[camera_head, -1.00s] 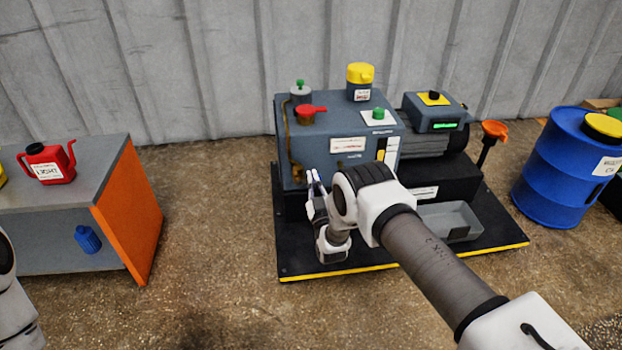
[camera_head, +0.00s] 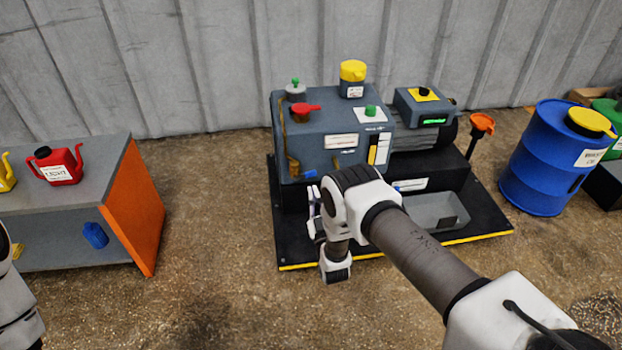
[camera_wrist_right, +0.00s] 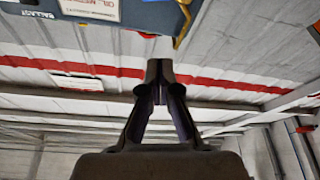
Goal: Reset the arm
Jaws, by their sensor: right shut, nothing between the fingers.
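My right arm reaches in from the lower right in the head view, bent at the wrist in front of the vacuum pump unit (camera_head: 345,165). My right gripper (camera_head: 312,192) points upward near the unit's front left, partly hidden behind my own wrist. In the right wrist view, the right gripper (camera_wrist_right: 160,68) has its fingertips together with nothing between them. Part of my left arm shows at the left edge of the head view, but its gripper is out of frame.
The pump stands on a black base plate (camera_head: 300,250) with a yellow front edge. A grey tray (camera_head: 437,212) is beside my arm. A bench with an orange side (camera_head: 133,210) holds a red can (camera_head: 60,167). A blue drum (camera_head: 540,170) stands right. Floor between bench and pump is clear.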

